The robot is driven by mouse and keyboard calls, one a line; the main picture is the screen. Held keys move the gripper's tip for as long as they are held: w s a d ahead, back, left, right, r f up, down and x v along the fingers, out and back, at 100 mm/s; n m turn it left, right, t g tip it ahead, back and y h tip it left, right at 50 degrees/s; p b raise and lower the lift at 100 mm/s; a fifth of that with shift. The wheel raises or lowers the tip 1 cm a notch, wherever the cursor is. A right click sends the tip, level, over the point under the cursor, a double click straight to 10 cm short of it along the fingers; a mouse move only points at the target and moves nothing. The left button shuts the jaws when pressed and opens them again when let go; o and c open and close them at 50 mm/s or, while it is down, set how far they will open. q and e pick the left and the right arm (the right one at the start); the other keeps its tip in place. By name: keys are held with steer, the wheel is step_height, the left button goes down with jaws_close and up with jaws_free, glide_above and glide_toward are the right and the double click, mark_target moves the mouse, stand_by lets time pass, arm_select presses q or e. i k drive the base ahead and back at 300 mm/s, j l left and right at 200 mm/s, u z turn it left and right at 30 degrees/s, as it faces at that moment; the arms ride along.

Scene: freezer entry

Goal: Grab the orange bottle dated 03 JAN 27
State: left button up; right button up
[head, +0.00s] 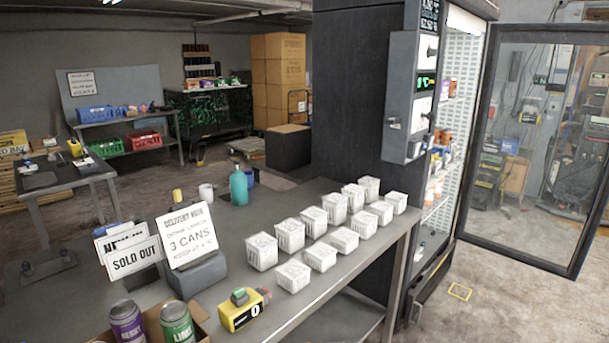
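No bottle with a readable date shows in the head view. Small orange items (445,137) stand on a shelf inside the tall dark cabinet (352,95), partly hidden by its side panel. They are too small to tell whether they are bottles or to read any date. The cabinet's glass door (531,150) stands wide open to the right. Neither of my grippers is in view.
A grey table (330,185) in front holds several white tubs (289,235), a teal bottle (238,188), a delivery note sign (187,236), a yellow device (240,314) and cans (177,322). Concrete floor (500,290) is clear before the open door.

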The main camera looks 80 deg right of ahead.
mark_target(439, 184)
steer(key=l+z, duration=0.15)
steer(key=z, duration=0.3)
steer(key=k+l+z, duration=0.1)
steer(key=z, duration=0.4)
steer(key=l+z, duration=0.3)
steer(key=z, duration=0.15)
steer(key=l+z, duration=0.15)
steer(key=z, duration=0.35)
steer(key=i+l+z, duration=0.1)
steer(key=z, duration=0.35)
steer(key=i+l+z, duration=0.45)
steer(key=i+l, duration=0.15)
steer(key=l, duration=0.35)
steer(key=i+l+z, duration=0.45)
steer(key=i+l, duration=0.65)
steer(key=i, duration=0.1)
